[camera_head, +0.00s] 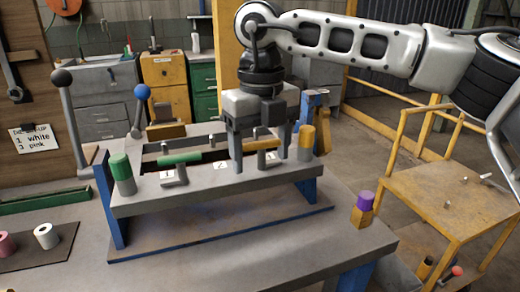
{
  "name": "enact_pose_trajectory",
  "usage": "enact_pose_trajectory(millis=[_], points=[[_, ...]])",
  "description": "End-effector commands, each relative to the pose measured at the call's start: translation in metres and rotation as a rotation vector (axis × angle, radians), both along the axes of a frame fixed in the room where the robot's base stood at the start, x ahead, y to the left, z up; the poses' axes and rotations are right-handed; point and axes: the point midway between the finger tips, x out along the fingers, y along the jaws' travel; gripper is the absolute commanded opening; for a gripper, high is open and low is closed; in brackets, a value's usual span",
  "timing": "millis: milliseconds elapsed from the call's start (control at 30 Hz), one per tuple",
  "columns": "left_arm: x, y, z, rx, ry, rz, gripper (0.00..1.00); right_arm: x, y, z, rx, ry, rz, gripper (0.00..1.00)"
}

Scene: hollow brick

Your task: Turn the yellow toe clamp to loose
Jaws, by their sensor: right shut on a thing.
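The hollow-brick fixture (215,196) is a grey frame on blue supports on the bench. The yellow toe clamp (268,144) is a yellow bar with a grey handle piece on its near rail, right of the "2" label. My right gripper (259,158) comes down from above with its fingers on either side of this clamp, shut on it. The fingers partly hide the clamp, so its exact angle is hard to tell. A green toe clamp (178,160) with a grey handle sits on the rail to the left, near label "1". My left gripper is not in view.
A green-topped post (122,174) and a yellow-topped post (306,142) stand at the rail's ends. Levers with black and blue (142,92) knobs rise at left. A purple-topped block (364,207) stands front right.

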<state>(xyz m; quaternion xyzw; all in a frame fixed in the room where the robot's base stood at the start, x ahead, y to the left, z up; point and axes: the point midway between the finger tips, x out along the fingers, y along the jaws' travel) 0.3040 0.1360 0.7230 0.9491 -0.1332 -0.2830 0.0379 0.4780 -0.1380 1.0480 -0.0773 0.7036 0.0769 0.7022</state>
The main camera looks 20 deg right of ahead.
Motion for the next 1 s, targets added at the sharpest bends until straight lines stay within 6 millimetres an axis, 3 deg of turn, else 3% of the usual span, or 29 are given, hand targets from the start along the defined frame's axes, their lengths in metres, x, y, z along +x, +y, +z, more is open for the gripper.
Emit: enact_pose_trajectory(millis=[67,100,133,667,867,1000], points=[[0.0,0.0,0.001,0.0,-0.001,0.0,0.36,0.003,-0.005,0.004,-0.003,-0.01,-0.018,0.47],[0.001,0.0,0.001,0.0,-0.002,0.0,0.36,0.003,-0.005,0.004,-0.003,-0.01,-0.018,0.75],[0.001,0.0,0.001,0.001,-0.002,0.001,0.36,0.003,-0.005,0.004,-0.003,-0.01,-0.018,0.81],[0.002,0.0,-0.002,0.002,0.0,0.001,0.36,0.001,-0.002,0.005,-0.002,-0.004,-0.006,0.81],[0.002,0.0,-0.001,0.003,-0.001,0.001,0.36,0.002,-0.002,0.037,0.0,-0.007,-0.007,0.81],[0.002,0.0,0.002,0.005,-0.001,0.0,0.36,0.002,-0.002,0.073,-0.001,-0.006,-0.008,0.81]])
